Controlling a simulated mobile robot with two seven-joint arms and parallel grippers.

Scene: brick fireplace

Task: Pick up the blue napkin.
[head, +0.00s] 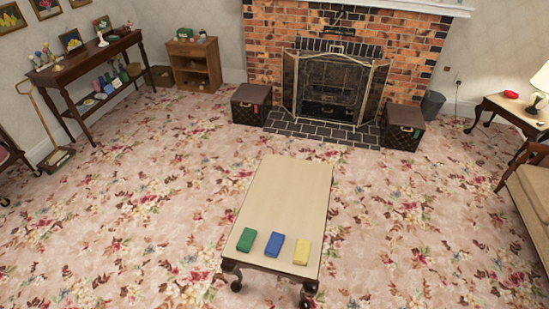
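The blue napkin (274,245) is a small folded block lying near the front end of a pale wooden table (285,192) in the head view. A green napkin (246,240) lies just to its left and a yellow one (302,252) just to its right, with small gaps between them. Neither of my grippers shows in the head view.
The rest of the tabletop is bare. Floral carpet (130,230) lies open around the table. Behind stand a brick fireplace (270,45) and two dark boxes (251,104) (402,127). A side table (505,108) and a sofa (530,190) are at the right.

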